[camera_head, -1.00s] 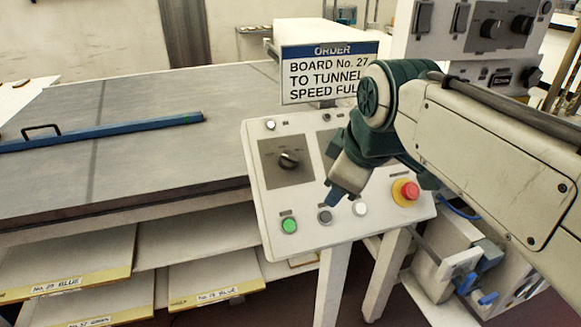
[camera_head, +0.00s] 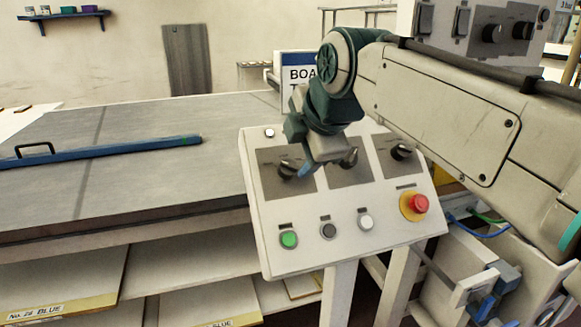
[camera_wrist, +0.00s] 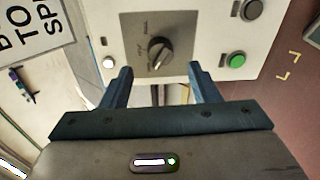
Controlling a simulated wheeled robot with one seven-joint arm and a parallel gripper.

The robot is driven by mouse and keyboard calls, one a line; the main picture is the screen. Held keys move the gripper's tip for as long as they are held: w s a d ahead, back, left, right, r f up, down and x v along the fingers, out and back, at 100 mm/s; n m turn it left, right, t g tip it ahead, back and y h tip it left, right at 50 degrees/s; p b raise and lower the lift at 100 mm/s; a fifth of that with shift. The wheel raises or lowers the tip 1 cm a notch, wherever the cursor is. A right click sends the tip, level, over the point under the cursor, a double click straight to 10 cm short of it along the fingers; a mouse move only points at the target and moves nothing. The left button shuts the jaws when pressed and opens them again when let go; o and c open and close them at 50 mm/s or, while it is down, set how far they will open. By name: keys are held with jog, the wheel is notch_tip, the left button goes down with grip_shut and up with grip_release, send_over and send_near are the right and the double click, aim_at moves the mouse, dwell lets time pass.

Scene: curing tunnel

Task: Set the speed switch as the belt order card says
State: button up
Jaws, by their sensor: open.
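The order card (camera_head: 299,72) stands behind the control panel, mostly hidden by my arm. Its text a second ago read "BOARD No. 27 TO TUNNEL SPEED FULL". The sloped white panel (camera_head: 300,255) carries three black rotary knobs on grey plates. My gripper (camera_head: 304,170) is open at the left knob (camera_head: 287,170). In the wrist view this knob (camera_wrist: 160,52) lies just beyond and between the open fingers (camera_wrist: 160,80), apparently not gripped. The knob's dial labels are too small to read. The middle knob (camera_head: 349,158) is partly behind my gripper.
The right knob (camera_head: 401,151) is clear. Below are a green button (camera_head: 288,240), a black button (camera_head: 328,231), a white button (camera_head: 365,222) and a red emergency stop (camera_head: 415,206). A grey table (camera_head: 130,170) with a blue bar (camera_head: 110,150) is at left.

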aim_at(291, 163)
jog(key=x, duration=0.6)
jog(key=shift+b, duration=0.3)
jog(key=c, duration=1)
